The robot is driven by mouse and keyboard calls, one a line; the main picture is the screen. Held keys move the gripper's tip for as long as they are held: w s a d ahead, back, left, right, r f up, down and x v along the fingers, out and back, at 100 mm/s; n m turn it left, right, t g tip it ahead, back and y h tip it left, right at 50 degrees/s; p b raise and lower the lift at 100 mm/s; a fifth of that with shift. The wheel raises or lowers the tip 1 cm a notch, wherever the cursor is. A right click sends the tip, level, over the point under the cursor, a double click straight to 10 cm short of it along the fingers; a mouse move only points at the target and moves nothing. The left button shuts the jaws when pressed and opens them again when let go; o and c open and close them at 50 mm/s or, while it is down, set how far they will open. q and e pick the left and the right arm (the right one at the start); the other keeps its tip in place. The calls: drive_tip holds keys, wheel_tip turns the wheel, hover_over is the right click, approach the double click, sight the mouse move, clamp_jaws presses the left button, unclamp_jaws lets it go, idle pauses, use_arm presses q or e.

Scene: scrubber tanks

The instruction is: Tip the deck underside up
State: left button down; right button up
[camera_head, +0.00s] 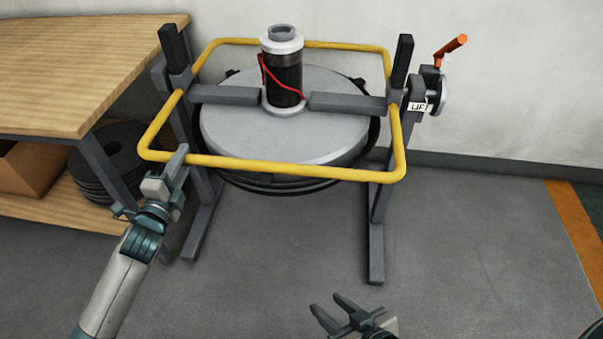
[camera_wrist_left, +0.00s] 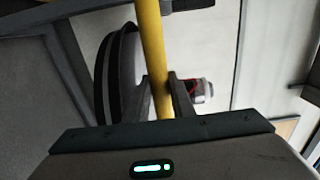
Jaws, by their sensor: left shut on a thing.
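The deck (camera_head: 235,130) is a round grey disc with a black skirt, held level between the two posts of a dark stand. A motor (camera_head: 286,75) with a white cap and a red cable stands upright on top of it. A yellow tube frame (camera_head: 290,168) surrounds the deck. My left gripper (camera_head: 178,162) is shut on the front bar of this frame, near its left corner. In the left wrist view the yellow bar (camera_wrist_left: 152,60) runs between the fingers. My right gripper (camera_head: 334,312) is open and empty, low above the floor in front of the stand.
An orange-handled lever (camera_head: 450,48) with a small label sits on the right post. A wooden bench (camera_head: 80,60) stands at the left, with stacked black discs (camera_head: 108,160) on its lower shelf. The floor right of the stand is clear.

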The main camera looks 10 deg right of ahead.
use_arm(q)
wheel_tip(320, 180, down, 7)
drive_tip(key=w+b, duration=0.1)
drive_tip(key=b, duration=0.2)
drive_tip(key=shift+w+d, duration=0.15)
drive_tip(key=shift+d, duration=0.1)
drive_tip(key=shift+f+b, duration=0.2)
drive_tip(key=shift+b, duration=0.1)
wheel_tip(320, 180, down, 6)
drive_tip(key=w+b, duration=0.3)
drive_tip(key=b, duration=0.1)
drive_tip(key=shift+d+f+b, duration=0.15)
drive_tip(key=shift+d+b, duration=0.2)
drive_tip(key=shift+d, duration=0.1)
drive_tip(key=shift+f, duration=0.15)
drive_tip(key=w+d+f+b, duration=0.1)
drive_tip(key=w+f+b, duration=0.3)
drive_tip(key=f+b, duration=0.1)
drive_tip(key=shift+d+f, duration=0.2)
drive_tip(key=shift+f, duration=0.05)
